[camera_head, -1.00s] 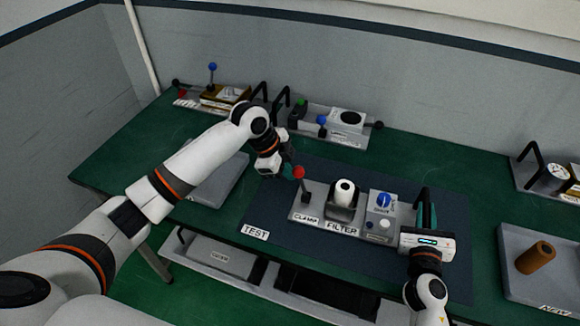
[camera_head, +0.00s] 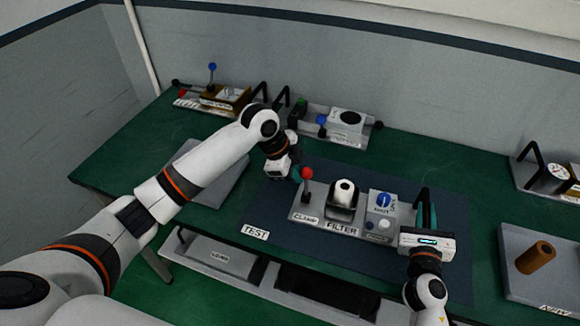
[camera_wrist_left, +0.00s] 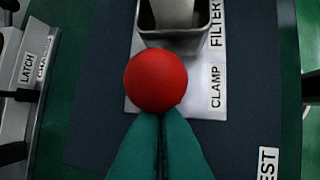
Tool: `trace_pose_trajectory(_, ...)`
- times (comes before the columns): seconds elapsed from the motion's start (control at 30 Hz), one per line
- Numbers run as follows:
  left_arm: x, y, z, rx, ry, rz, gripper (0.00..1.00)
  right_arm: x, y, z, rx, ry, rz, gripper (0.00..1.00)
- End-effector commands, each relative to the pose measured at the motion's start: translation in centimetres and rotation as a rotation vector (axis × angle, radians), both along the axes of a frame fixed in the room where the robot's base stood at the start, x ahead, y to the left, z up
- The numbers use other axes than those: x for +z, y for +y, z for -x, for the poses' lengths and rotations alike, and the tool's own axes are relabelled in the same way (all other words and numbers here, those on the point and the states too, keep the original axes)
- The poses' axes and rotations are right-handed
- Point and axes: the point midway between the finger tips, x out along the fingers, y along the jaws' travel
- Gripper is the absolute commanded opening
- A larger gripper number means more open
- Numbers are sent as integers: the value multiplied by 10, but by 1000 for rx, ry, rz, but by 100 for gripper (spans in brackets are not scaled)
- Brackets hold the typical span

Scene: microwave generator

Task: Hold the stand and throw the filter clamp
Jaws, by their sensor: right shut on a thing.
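The test stand (camera_head: 297,211) is a grey plate with CLAMP and FILTER labels. Its clamp lever has a red ball knob (camera_head: 307,173), large in the left wrist view (camera_wrist_left: 155,80). A white filter (camera_head: 344,190) sits in a dark holder beside the lever. My left gripper (camera_head: 298,173) is shut and empty, its green fingertips against or just beside the knob's left side. In the wrist view the fingertips (camera_wrist_left: 160,116) meet at the knob's edge; contact is hard to confirm. My right gripper (camera_head: 427,214) is shut on the stand's black handle (camera_head: 421,196) at the right end.
A blue knob (camera_head: 384,199) is on the stand. The stand lies on a dark mat (camera_head: 275,190). Behind are two more units, one with a blue-topped lever (camera_head: 213,67). A grey tray (camera_head: 510,232) at right holds a brown cylinder (camera_head: 536,257). An empty grey tray (camera_head: 207,188) lies left.

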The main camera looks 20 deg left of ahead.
Motion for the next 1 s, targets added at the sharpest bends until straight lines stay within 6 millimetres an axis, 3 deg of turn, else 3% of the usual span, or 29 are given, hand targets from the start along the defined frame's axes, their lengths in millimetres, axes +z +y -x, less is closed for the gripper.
trace_pose_trajectory(0.03,-1,-6,1,-7,1,7,0,-7,4,2,9,12,1,0)
trace_pose_trajectory(1.0,0,-22,0,-7,-1,11,0,-7,5,2,11,11,0,0)
